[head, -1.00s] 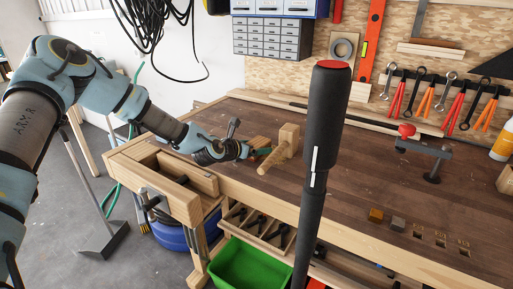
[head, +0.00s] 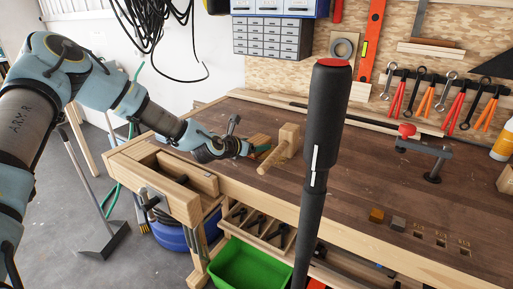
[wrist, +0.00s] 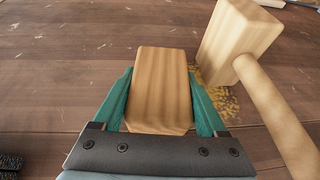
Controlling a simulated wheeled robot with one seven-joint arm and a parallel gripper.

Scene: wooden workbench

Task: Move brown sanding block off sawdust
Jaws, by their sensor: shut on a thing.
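The brown sanding block (wrist: 161,88) sits between the teal fingers of my gripper (wrist: 160,98) in the wrist view. The fingers are shut on its two long sides. In the head view the block (head: 259,140) shows just beyond my gripper (head: 254,149), at the left part of the bench. Yellow sawdust (wrist: 224,103) lies on the bench just right of the right finger, between the block and a wooden mallet. I cannot tell whether the block is raised or touching the bench, and any sawdust under it is hidden.
The wooden mallet (wrist: 238,38) stands close on the right, its handle (wrist: 278,118) pointing toward me; it also shows in the head view (head: 289,136). The bench left of the block (wrist: 60,85) is clear.

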